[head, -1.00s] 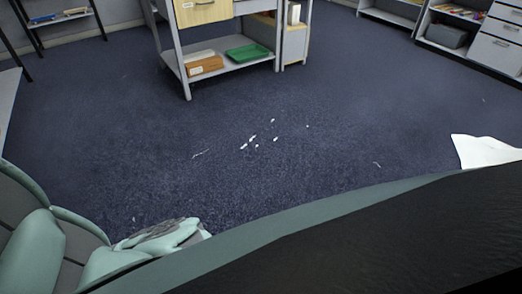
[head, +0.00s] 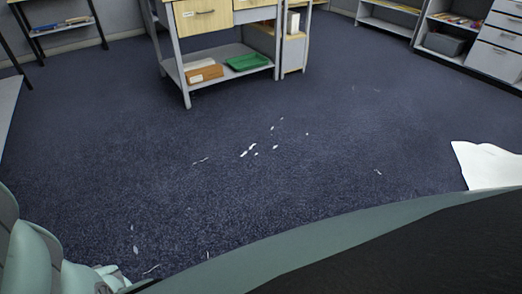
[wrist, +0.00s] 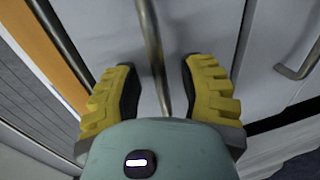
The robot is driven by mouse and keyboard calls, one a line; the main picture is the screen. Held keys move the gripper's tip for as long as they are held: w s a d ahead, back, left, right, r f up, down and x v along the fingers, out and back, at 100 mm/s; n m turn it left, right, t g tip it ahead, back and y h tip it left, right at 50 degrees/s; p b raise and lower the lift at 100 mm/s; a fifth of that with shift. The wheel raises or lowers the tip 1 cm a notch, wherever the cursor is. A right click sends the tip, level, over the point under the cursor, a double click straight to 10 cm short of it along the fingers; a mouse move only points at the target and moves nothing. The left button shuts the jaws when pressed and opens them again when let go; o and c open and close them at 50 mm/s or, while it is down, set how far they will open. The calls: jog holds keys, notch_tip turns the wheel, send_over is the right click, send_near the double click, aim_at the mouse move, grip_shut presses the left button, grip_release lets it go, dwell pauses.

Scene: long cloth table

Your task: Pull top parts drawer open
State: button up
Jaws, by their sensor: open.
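In the wrist view, my gripper (wrist: 160,85) is open, with one yellow ribbed finger pad on each side of a metal bar handle (wrist: 152,45). The bar runs between the pads with a gap on both sides. Behind it is a pale grey drawer front (wrist: 207,30). A second bar handle (wrist: 301,62) shows on the pale panel at the right. I cannot tell from this close view which drawer is the top one. My gripper is not seen in the head view.
An orange-brown edge (wrist: 62,62) borders the panels at the left of the wrist view. In the head view, a workbench with a wooden drawer (head: 201,18) and a green tray (head: 248,62) stands far off. White drawers (head: 497,62) stand far right. Carpet between is open, with white scraps.

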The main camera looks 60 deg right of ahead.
jog(key=shift+o, duration=0.2)
grip_shut()
jog(key=shift+d, duration=0.1)
dwell(0.4)
